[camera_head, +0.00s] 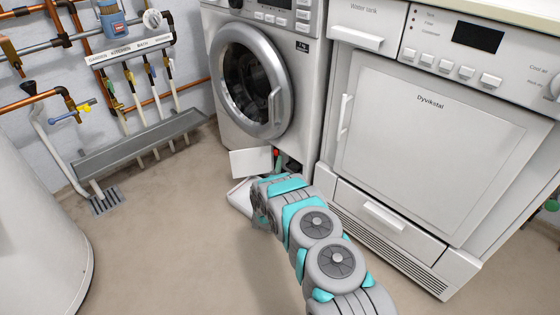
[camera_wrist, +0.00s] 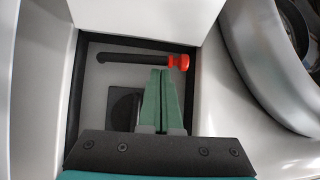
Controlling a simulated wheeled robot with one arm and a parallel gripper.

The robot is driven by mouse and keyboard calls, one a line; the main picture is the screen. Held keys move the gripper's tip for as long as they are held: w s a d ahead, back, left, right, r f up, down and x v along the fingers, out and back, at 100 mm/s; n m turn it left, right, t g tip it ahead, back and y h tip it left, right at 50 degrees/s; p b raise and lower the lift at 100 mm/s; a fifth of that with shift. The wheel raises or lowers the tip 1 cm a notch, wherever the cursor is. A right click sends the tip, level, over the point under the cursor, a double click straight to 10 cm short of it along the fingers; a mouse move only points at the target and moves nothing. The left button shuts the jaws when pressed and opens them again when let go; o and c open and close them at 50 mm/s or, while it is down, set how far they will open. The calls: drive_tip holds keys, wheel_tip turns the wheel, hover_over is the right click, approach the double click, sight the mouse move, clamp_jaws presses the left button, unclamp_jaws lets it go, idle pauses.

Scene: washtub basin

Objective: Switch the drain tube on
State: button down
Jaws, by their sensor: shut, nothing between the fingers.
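The drain tube (camera_wrist: 133,58) is a thin black tube with a red cap (camera_wrist: 179,62) at its right end. It lies across the open hatch recess in the wrist view. In the head view only the red cap (camera_head: 276,153) shows clearly, low on the washing machine (camera_head: 304,105). My gripper (camera_wrist: 162,72) is shut and empty, its green fingers together just below the tube near the red cap. I cannot tell whether they touch it. In the head view my arm hides most of the gripper.
The white hatch flap (camera_head: 250,162) stands open beside the recess. A white tray (camera_head: 238,198) lies on the floor below it. A round dark knob or filter (camera_wrist: 124,106) sits in the recess. The dryer (camera_head: 430,150) stands close on the right.

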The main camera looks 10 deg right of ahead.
drive_tip(key=v, duration=0.6)
drive_tip(key=shift+s+p, duration=0.35)
drive_tip(key=shift+s, duration=0.05)
drive_tip(key=shift+w, duration=0.1)
drive_tip(key=shift+s+d+f+n+y+p, duration=0.15)
drive_tip(key=shift+s+d+n+y+p, duration=0.2)
drive_tip(key=shift+d+n+y, duration=0.7)
drive_tip(key=shift+s+d+f+n+y+p, duration=0.25)
drive_tip(key=shift+d+n+y, duration=0.35)
drive_tip(key=shift+y, duration=0.9)
drive_tip(key=shift+s+d+f+n+y+p, duration=0.1)
drive_tip(key=shift+s+d+n+y+p, duration=0.3)
drive_tip(key=shift+n+y, duration=0.75)
drive_tip(key=shift+w+d, duration=0.15)
drive_tip(key=shift+d, duration=0.1)
drive_tip(key=w, duration=0.5)
drive_tip(key=w+r, duration=0.1)
drive_tip(key=w, duration=0.2)
drive_tip(key=shift+a+b, duration=0.4)
drive_tip(key=shift+w+a+r, duration=0.15)
drive_tip(key=shift+w+r, duration=0.05)
drive_tip(key=shift+w, duration=0.85)
